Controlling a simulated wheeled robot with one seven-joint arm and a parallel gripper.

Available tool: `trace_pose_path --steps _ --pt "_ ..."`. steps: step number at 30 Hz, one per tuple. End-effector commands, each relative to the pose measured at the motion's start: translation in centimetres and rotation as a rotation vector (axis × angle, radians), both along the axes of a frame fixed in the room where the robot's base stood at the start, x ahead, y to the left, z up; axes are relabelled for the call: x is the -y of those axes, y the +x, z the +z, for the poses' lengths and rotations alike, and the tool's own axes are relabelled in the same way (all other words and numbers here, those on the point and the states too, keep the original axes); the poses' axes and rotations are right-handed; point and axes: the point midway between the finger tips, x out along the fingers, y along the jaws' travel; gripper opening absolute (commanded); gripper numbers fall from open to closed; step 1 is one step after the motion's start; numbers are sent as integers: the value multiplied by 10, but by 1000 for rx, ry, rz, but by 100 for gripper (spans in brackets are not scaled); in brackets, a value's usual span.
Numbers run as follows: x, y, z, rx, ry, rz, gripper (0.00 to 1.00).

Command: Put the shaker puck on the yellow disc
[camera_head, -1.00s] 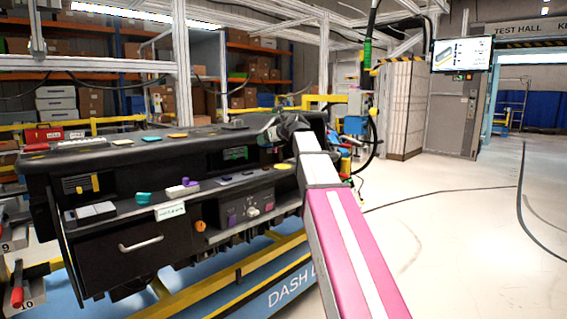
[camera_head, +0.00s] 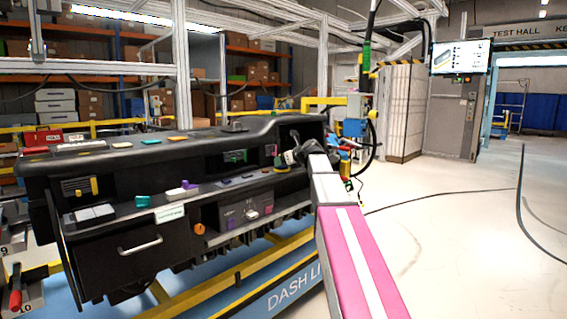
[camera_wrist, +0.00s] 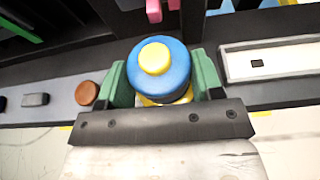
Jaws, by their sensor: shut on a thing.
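The shaker puck, a blue round body with a yellow knob on top (camera_wrist: 160,70), sits between the green fingers of my gripper (camera_wrist: 162,76) in the wrist view. The fingers are shut on its sides. A strip of yellow (camera_wrist: 150,101) shows under the puck's near edge; I cannot tell whether the puck touches it. In the head view my gripper (camera_head: 280,153) is low over the right end of the dashboard's shelf. The yellow disc (camera_head: 282,168) shows there on the shelf, just below the gripper. The puck is too small to make out in that view.
An orange-brown round knob (camera_wrist: 87,93) and a grey block (camera_wrist: 35,100) lie left of my gripper in the wrist view. A white framed plate (camera_wrist: 275,60) is at right. The black dashboard (camera_head: 100,165) has an upper ledge above the shelf. Open floor lies to the right.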

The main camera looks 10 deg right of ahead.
Motion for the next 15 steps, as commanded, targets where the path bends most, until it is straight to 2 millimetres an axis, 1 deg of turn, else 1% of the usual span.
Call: trace_pose_path --steps 11,12,14,15 --pt "0 0 -4 3 1 -1 21" --pt "0 0 -5 1 1 0 67" --pt "0 0 -4 1 1 0 86" --pt "0 0 -4 1 1 0 86"
